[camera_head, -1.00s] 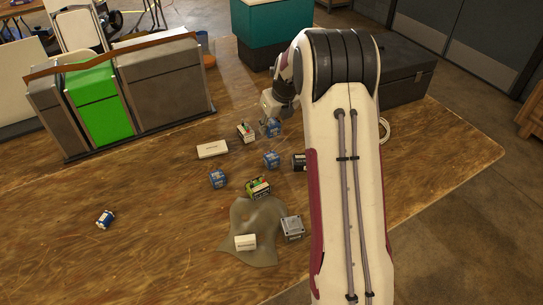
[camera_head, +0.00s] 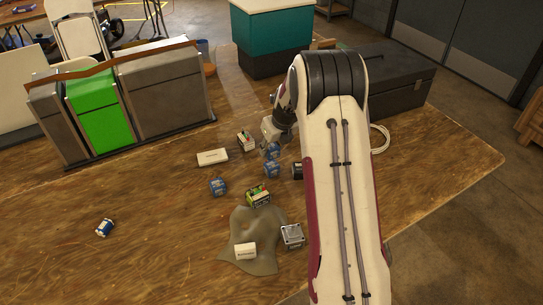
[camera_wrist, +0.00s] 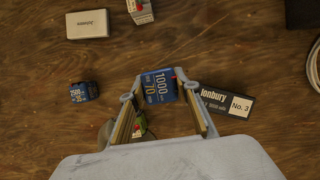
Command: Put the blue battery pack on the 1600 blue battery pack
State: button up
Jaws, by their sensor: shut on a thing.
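My gripper (camera_wrist: 162,92) is shut on a blue battery pack, its fingers on either side. A blue face with large white print (camera_wrist: 159,86), seemingly "1000" or "1600" and "70", shows between the fingertips. In the head view the held blue pack (camera_head: 273,150) is just behind and above another blue pack (camera_head: 272,171) on the table. I cannot tell whether they touch. In the wrist view that lower pack is mostly or fully hidden. A further blue pack (camera_head: 218,187) stands to the left; it also shows in the wrist view (camera_wrist: 84,92).
A black labelled box (camera_wrist: 232,103) lies close right of the gripper.

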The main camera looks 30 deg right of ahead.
aim_at(272, 156)
jog(key=shift+f, duration=1.85)
jog(key=shift+f, duration=0.15)
jog(key=o, duration=1.3)
jog(key=shift+c, duration=0.2)
jog(key=v, duration=1.2)
